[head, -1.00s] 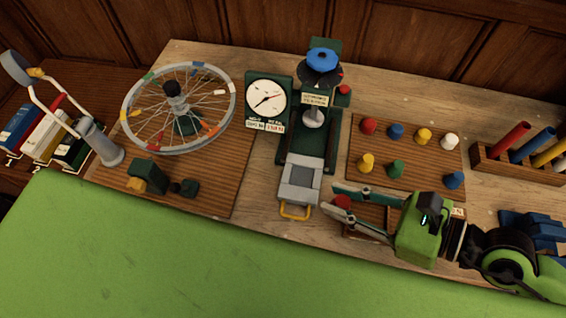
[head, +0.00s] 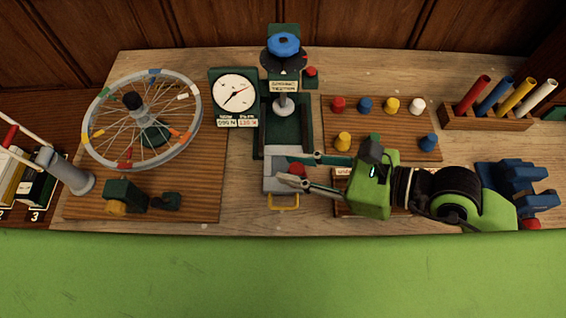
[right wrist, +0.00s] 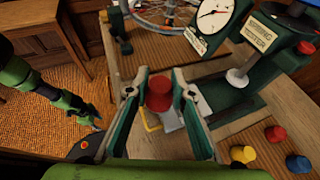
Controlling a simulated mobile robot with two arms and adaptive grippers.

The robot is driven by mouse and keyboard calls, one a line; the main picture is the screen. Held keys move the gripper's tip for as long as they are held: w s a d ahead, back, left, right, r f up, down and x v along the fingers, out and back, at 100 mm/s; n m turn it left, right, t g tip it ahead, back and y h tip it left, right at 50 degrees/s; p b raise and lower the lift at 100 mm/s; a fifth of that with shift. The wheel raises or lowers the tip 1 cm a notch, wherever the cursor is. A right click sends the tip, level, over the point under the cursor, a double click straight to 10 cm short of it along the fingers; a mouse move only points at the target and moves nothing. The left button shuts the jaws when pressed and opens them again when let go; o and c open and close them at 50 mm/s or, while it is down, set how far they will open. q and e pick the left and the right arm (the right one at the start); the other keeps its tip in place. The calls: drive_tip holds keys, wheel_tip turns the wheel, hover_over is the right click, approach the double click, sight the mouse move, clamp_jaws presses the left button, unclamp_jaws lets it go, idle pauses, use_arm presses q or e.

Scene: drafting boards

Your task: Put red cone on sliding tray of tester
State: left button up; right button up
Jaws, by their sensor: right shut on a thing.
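The red cone (head: 297,169) is between the fingertips of my right gripper (head: 300,172), which is shut on it. In the right wrist view the red cone (right wrist: 159,92) is clear, upright, between both fingers. The tester (head: 285,90) is dark green with a blue knob on top. Its light grey sliding tray (head: 283,184) with a yellow handle sticks out at the front. The cone is over the tray's right part; whether it touches the tray I cannot tell. My left gripper (right wrist: 92,115) shows small and dark at the left of the right wrist view.
A peg board (head: 385,153) with several coloured cones lies right of the tester. A spoked wheel (head: 145,120) and a dial gauge (head: 234,95) stand left. A rack of coloured tubes (head: 500,121) is at the right. The green front surface (head: 280,275) is clear.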

drive_tip(key=shift+w+a+f+b, duration=0.2)
drive_tip(key=shift+w+b, duration=0.1)
drive_tip(key=shift+w, duration=0.2)
drive_tip(key=shift+w+a+f+b, duration=0.1)
drive_tip(key=shift+w+f+b, duration=0.15)
drive_tip(key=shift+w, duration=0.2)
drive_tip(key=w+f, duration=0.1)
drive_tip(key=w+a+f+p, duration=0.1)
drive_tip(key=w+f, duration=0.3)
drive_tip(key=shift+w+a+f, duration=0.15)
drive_tip(key=shift+w+a, duration=0.1)
drive_tip(key=shift+w+a+f+p, duration=0.1)
drive_tip(key=shift+w+f+p, duration=0.2)
drive_tip(key=shift+f, duration=0.15)
wheel_tip(320, 180, down, 3)
drive_tip(key=shift+w+f, duration=0.1)
drive_tip(key=shift+w, duration=0.05)
drive_tip(key=shift+f, duration=0.15)
use_arm(q)
drive_tip(key=shift+f, duration=0.1)
